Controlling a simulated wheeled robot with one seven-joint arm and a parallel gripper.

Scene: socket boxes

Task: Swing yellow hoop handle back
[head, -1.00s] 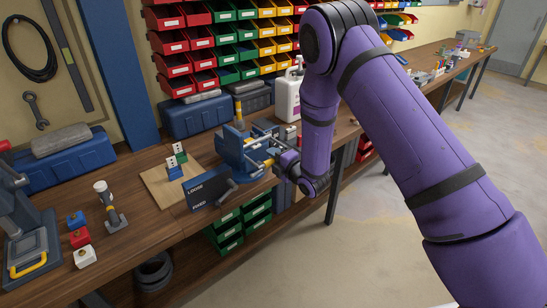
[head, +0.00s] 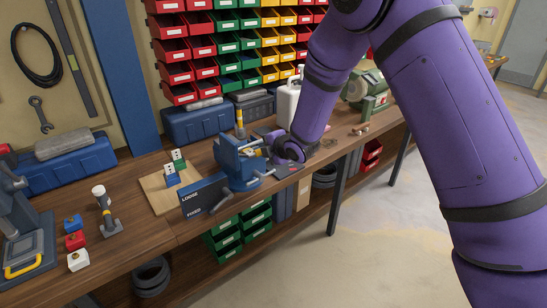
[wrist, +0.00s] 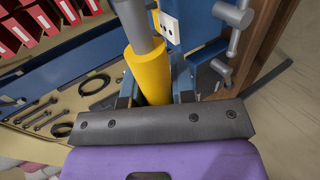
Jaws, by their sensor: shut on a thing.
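The yellow hoop handle (head: 25,264) lies low at the front of a grey-blue device (head: 36,243) at the far left of the bench in the head view. My gripper (head: 265,152) is well to the right of it, at the blue vise (head: 235,165). In the wrist view, my gripper (wrist: 155,92) is shut on a yellow-sleeved grey rod (wrist: 148,70). Its fingers show only partly on both sides of the yellow sleeve. The hoop handle does not show clearly in the wrist view.
Red, blue and white blocks (head: 75,240) and a white-topped tool (head: 105,208) stand beside the device. A wooden board (head: 155,187) with socket blocks and a dark "LOOSE/FIXED" box (head: 205,196) lie between it and the vise. Bins and a green grinder (head: 364,88) stand behind.

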